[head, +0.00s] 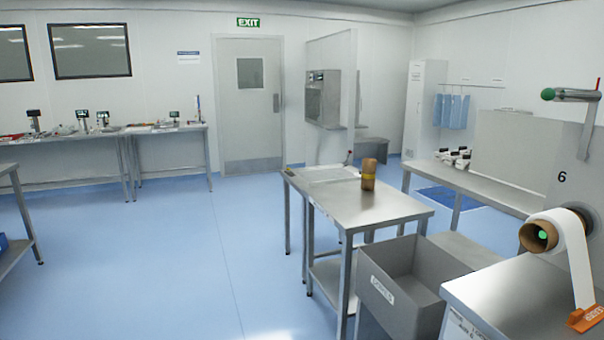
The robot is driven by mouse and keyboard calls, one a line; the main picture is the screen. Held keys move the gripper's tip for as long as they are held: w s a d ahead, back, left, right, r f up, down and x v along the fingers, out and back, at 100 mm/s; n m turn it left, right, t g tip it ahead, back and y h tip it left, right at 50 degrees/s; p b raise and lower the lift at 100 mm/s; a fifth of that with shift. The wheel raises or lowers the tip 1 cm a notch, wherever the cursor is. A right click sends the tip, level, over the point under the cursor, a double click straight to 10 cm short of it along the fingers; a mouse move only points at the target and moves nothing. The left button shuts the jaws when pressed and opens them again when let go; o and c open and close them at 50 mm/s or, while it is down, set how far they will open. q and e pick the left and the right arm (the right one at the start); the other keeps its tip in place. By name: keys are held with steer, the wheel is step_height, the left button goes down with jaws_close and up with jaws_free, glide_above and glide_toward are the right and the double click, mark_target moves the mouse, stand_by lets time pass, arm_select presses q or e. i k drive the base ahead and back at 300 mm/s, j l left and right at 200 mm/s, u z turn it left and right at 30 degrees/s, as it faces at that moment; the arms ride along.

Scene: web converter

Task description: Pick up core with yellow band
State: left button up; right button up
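A brown cardboard core (369,168) stands upright on the steel table (385,207) right of centre in the head view. A yellowish band seems to run around its lower half, but it is small at this distance. Another brown core (527,238) sits at the right on the machine's spindle, with a white web hanging from it. I see no yellow band on that one. Neither of my grippers is in view.
A grey bin (395,290) labelled "CORES" stands in front of the table; its visible inside looks empty. The machine marked 6 (562,178) and a steel cabinet (500,295) block the right. Benches (165,129) line the back left. Blue floor (180,260) is clear at centre left.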

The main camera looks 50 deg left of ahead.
mark_target(369, 171)
steer(key=u, duration=1.25)
steer(key=i+j+u, duration=0.4)
steer(key=i, duration=0.75)
steer(key=i+u, duration=0.4)
steer(key=i, duration=0.8)
steer(key=i+z, duration=0.2)
steer(key=i, duration=0.3)
steer(key=i+j+z, duration=0.25)
steer(key=i, duration=0.2)
steer(key=i+j+z, duration=0.2)
steer(key=i, duration=0.25)
steer(key=i+j+z, duration=0.25)
steer(key=i, duration=0.2)
